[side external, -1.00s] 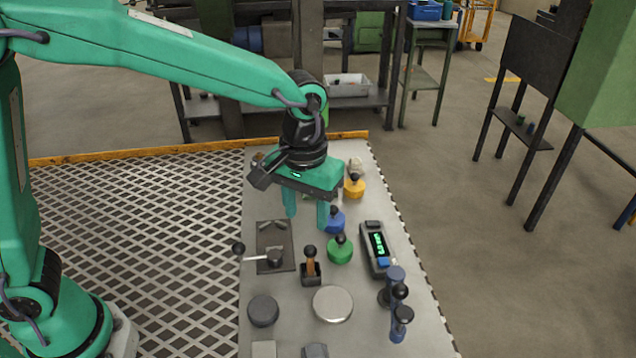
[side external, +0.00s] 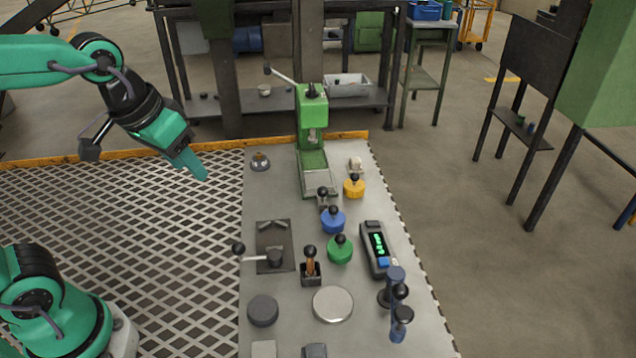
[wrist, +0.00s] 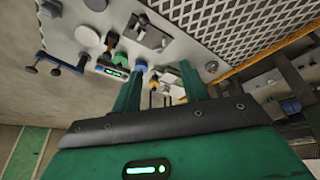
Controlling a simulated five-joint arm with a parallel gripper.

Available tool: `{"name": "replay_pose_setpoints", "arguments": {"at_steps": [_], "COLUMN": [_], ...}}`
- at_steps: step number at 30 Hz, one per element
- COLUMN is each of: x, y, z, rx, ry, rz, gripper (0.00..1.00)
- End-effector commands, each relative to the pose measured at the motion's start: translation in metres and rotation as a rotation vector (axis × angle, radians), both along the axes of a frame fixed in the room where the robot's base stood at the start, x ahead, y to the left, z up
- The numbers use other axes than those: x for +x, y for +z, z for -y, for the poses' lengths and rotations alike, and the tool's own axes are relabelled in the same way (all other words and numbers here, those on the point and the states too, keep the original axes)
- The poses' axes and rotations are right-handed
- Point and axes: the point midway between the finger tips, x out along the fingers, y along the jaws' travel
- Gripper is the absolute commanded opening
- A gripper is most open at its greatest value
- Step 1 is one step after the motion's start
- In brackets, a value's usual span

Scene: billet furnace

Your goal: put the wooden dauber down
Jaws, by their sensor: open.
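The wooden dauber (side external: 310,263) stands upright in a small dark square holder (side external: 311,276) on the grey bench top. It has a black ball knob on top and a wooden shaft below. My gripper (side external: 200,173) is open and empty, up to the left of the bench over the mesh floor, well apart from the dauber. In the wrist view my gripper's two green fingers (wrist: 160,92) stand apart with nothing between them. The dauber (wrist: 111,40) also shows small in that view, beyond the fingers.
A green lever press (side external: 312,150) stands at the bench's far end. Blue (side external: 333,222), green (side external: 340,252) and yellow (side external: 354,189) knobbed pots, a meter with a lit display (side external: 378,248), a round pale disc (side external: 333,304) and a blue stand (side external: 397,300) crowd the bench.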

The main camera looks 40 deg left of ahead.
Motion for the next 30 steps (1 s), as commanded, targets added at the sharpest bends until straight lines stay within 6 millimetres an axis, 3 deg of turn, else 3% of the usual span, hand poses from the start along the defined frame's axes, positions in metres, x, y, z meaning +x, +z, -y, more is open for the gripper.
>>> {"name": "replay_pose_setpoints", "arguments": {"at_steps": [3, 10, 30], "x": [-0.019, -0.04, -0.045], "y": [0.001, -0.003, -0.005], "z": [-0.016, -0.032, -0.035], "rx": [0.019, 0.052, 0.062], "ry": [-0.005, -0.02, -0.026], "rz": [0.053, 0.115, 0.128], "gripper": [0.44, 0.44, 0.44]}}
